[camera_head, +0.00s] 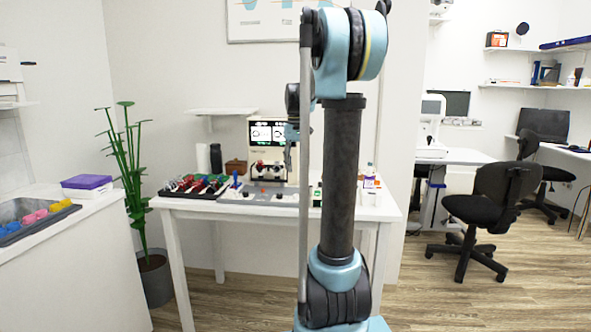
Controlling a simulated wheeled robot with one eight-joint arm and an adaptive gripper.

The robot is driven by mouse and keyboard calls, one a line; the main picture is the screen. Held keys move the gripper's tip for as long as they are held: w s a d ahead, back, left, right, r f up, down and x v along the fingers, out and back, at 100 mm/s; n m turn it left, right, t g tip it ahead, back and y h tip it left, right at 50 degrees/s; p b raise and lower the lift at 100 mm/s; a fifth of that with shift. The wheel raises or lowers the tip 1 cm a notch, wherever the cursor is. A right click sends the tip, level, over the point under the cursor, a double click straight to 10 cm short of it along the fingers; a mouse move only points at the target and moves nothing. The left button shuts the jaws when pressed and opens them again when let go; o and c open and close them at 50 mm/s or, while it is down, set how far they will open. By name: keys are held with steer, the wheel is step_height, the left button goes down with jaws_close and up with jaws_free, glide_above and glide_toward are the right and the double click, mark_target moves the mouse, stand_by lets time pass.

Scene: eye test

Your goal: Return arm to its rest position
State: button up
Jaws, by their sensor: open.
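My arm (342,180) rises in the middle of the picture, with its upper joint (349,45) near the top edge. Beyond it, a dark wrist joint (293,97) shows to the left of the upright link. My gripper (289,155) is small and partly hidden there, pointing down in front of the eye-test machine (262,133). It is open, and I see nothing held in it. I cannot tell from this view how far it is above the table.
A white table (230,205) carries a tray of coloured items (195,187) and a small bottle (369,176). A potted plant (128,170) and a counter with a purple-lidded box (87,186) stand left. A black chair (500,195) stands right, with open floor before it.

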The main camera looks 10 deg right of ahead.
steer(key=s+f, duration=0.7)
steer(key=s, duration=0.4)
steer(key=s+a+f+m+t, duration=0.1)
steer(key=s+f, duration=0.6)
steer(key=s, duration=0.5)
steer(key=s+a+f+t, duration=0.1)
steer(key=s+f, duration=0.5)
steer(key=s, duration=0.6)
steer(key=shift+f, duration=0.4)
steer(key=shift+w+f, duration=0.2)
steer(key=shift+w, duration=0.3)
steer(key=shift+c, duration=0.2)
